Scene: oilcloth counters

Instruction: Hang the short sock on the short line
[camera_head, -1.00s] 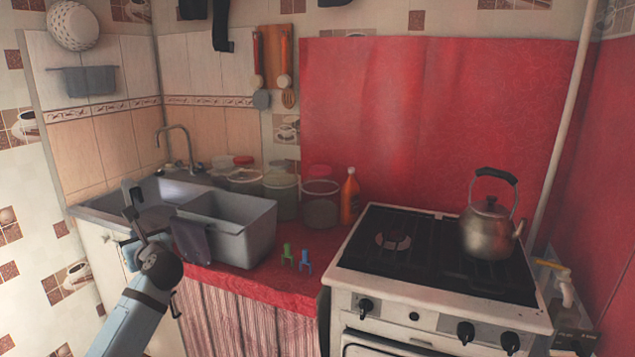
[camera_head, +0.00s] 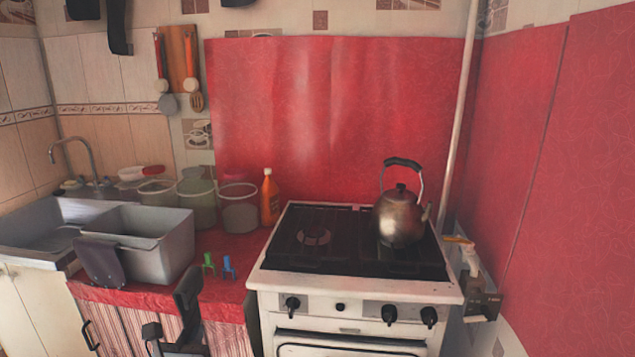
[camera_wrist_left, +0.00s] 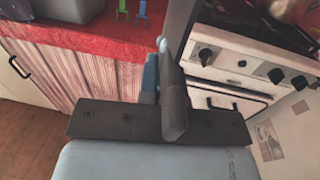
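A dark, sock-like cloth (camera_head: 101,262) hangs over the front left rim of the grey tub (camera_head: 165,262) on the counter; I cannot tell whether it is the short sock. No line shows in the current views. My left gripper (camera_head: 187,285) is low in front of the counter, right of the cloth and apart from it. In the left wrist view, the left gripper (camera_wrist_left: 174,95) has its dark fingers together at the middle, with nothing seen held. My right gripper is not in view.
Green (camera_head: 208,264) and blue (camera_head: 228,266) clips stand on the red counter (camera_head: 220,290). Jars and an orange bottle (camera_head: 269,198) are behind. The sink (camera_head: 40,228) is at left; a stove (camera_head: 350,285) with a kettle (camera_head: 400,218) is at right.

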